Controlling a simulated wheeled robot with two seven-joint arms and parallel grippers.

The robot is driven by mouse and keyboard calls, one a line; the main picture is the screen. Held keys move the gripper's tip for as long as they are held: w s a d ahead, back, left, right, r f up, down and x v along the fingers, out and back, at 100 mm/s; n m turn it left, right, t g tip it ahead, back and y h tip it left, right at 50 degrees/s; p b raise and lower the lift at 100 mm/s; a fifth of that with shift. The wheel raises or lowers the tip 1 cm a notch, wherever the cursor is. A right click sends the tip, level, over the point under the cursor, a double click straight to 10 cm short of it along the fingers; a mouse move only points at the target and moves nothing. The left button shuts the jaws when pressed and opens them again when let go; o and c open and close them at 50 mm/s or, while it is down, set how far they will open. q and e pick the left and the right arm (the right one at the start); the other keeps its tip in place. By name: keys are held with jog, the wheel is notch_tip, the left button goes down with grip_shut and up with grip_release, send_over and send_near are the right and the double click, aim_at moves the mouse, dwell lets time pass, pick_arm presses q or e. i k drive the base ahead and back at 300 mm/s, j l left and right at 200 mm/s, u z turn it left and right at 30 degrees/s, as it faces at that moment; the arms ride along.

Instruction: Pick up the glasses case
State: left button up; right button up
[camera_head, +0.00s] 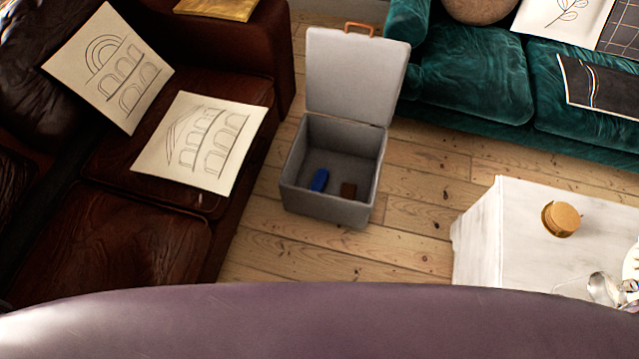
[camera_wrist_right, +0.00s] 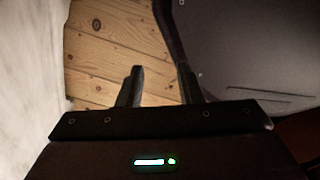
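A grey box (camera_head: 291,196) stands on the floor with its lid (camera_head: 350,75) open and upright. Inside it lie a small blue elongated object (camera_head: 320,180) and a small dark brown object (camera_head: 348,190). Either could be the glasses case; they are too small to tell which. My right gripper (camera_wrist_right: 160,74) shows in the right wrist view, its fingers apart and nothing between them, above floorboards. Neither gripper shows in the head view, and my left gripper is not in view.
A dark brown leather sofa (camera_head: 130,245) with printed cushions is left of the box. A green velvet sofa (camera_head: 470,75) is at the back right. A white table (camera_head: 500,240) holds a lidded jar (camera_head: 561,219) at right. Floorboards (camera_head: 410,215) between box and table are clear.

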aim_at(318, 185)
jog(key=i+l+u, duration=0.3)
jog(key=i+l, duration=0.15)
jog(key=i+l+u, duration=0.35)
jog(key=l, duration=0.2)
